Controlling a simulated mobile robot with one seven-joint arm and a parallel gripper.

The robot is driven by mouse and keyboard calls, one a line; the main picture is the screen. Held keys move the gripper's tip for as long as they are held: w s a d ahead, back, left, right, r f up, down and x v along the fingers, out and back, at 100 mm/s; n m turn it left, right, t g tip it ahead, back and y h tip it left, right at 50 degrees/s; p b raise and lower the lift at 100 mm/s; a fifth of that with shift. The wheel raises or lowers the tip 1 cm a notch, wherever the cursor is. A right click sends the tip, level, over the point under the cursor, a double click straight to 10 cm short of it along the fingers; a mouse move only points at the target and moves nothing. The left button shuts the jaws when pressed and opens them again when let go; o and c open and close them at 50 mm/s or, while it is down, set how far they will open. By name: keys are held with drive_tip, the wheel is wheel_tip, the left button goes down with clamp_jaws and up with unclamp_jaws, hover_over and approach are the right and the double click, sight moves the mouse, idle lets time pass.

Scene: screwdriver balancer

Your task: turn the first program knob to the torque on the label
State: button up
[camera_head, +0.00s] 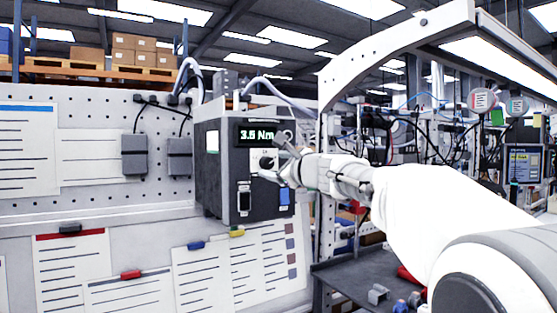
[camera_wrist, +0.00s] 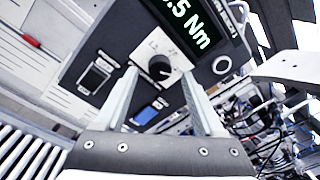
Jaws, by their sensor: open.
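The controller box (camera_head: 213,180) is dark grey and hangs on the pegboard wall. Below the display is a black round knob (camera_head: 267,162) on a white dial plate. In the wrist view the knob (camera_wrist: 159,68) shows its pointer mark and lies beyond and between the fingertips. My gripper (camera_wrist: 158,85) is open, with one finger on each side of the knob. I cannot tell whether either finger touches it. In the head view my gripper (camera_head: 278,168) partly covers the dial's right side. No torque label is readable.
Paper sheets (camera_head: 240,262) hang below the box. Two grey boxes (camera_head: 157,157) are on the pegboard to the left. A dark bench (camera_head: 345,275) stands at lower right.

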drive_tip(key=shift+x, duration=1)
clamp_jaws()
